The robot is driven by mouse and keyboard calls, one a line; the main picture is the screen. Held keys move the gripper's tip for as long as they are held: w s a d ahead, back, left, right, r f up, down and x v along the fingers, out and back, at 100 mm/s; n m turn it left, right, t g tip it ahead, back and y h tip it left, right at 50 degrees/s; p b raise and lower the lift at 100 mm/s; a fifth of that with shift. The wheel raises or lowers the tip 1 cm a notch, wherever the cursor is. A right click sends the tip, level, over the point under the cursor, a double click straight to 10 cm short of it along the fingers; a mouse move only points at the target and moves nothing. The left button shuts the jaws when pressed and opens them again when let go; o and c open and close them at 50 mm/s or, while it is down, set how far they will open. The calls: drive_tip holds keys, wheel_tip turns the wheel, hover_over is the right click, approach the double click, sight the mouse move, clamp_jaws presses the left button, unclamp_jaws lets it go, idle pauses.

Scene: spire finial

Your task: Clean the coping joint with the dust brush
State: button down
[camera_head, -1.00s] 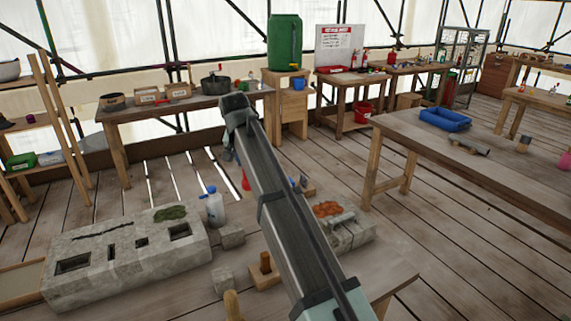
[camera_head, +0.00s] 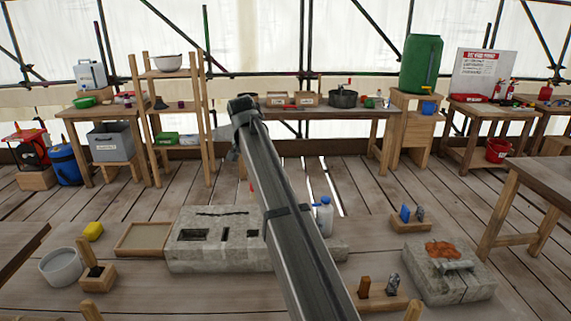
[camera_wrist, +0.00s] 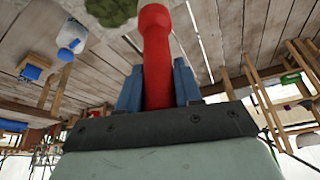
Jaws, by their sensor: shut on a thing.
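My gripper is hidden behind my arm in the head view. In the wrist view my gripper's blue fingers (camera_wrist: 158,88) are shut on a red-handled tool (camera_wrist: 156,60). The tool's working end is out of sight, so I cannot tell whether it is the dust brush. A long grey stone block (camera_head: 190,262) with square slots and a dark crack lies on the front bench, partly behind my arm. Green moss (camera_wrist: 112,8) on stone shows at the top of the wrist view. A second stone block (camera_head: 470,287) with an orange-red patch lies to the right. I cannot tell which bears the coping joint.
Bottles (camera_head: 325,215) stand behind the long block. A wooden tool holder (camera_head: 380,300) stands right of my arm, another (camera_head: 97,280) at left. A shallow wooden tray (camera_head: 143,238), yellow sponge (camera_head: 93,231) and grey bowl (camera_head: 60,266) are at left.

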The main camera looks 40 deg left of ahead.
wheel_tip(320, 180, down, 5)
drive_tip(key=s+a, duration=0.2)
drive_tip(key=shift+a+f, duration=0.2)
idle(0.6)
drive_tip(key=shift+s+f, duration=0.1)
drive_tip(key=shift+f, duration=0.6)
idle(0.8)
drive_tip(key=shift+s+a, duration=0.15)
idle(0.4)
